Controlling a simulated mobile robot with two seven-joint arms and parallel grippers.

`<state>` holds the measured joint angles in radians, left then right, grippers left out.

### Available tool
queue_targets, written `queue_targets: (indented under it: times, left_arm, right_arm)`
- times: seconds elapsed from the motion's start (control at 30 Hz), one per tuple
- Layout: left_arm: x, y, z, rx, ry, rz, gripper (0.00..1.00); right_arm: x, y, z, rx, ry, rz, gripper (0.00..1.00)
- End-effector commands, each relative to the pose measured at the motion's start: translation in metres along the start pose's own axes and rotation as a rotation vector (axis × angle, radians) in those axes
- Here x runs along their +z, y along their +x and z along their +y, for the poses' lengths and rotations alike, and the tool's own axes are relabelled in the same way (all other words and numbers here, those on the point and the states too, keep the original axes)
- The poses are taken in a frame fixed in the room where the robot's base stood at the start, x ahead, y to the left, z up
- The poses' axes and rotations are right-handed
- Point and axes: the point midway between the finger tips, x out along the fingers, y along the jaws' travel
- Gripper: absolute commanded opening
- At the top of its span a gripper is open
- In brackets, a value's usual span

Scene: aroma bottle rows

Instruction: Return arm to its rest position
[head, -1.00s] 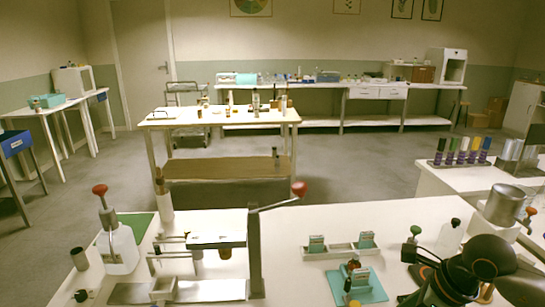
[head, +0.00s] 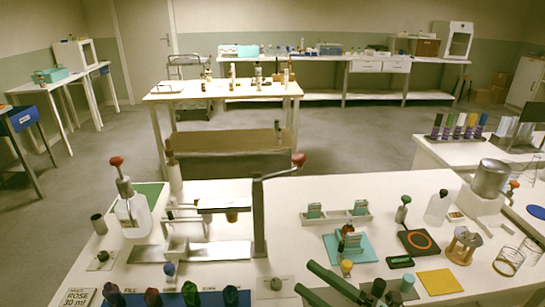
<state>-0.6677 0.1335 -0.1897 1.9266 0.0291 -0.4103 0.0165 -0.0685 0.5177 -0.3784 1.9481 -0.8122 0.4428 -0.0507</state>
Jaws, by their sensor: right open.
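My right gripper (head: 304,275) shows at the bottom middle of the head view as two dark green parallel fingers pointing up and left. They are apart, with nothing visible between them. The rest of the right arm is cut off by the lower edge. My left gripper is not in view.
A press with a red-knobbed lever (head: 259,215) stands left of the gripper.

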Motion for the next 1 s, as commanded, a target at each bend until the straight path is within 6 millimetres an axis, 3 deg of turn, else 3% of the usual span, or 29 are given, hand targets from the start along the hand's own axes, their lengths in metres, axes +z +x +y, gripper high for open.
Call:
queue_targets:
  times: [0.07,0.2,0.33,0.5,0.67,1.0]
  left_arm:
    - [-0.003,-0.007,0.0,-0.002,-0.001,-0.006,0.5]
    - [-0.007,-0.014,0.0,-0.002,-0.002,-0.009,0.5]
    - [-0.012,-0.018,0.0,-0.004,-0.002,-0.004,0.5]
    - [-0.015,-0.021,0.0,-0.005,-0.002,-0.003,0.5]
    - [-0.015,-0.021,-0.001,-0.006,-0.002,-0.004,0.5]
    - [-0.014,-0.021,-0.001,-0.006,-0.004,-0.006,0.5]
  right_arm:
    - [0.025,-0.021,-0.019,0.05,0.286,-0.241,0.69]
    - [0.052,-0.085,-0.09,0.072,0.765,-0.666,0.69]
    - [0.037,-0.145,-0.158,0.045,1.1,-0.964,0.69]
    - [0.001,-0.193,-0.21,0.005,1.365,-1.191,0.69]
    - [-0.015,-0.209,-0.227,-0.014,1.457,-1.266,0.69]
    - [-0.016,-0.209,-0.228,-0.015,1.46,-1.269,0.69]
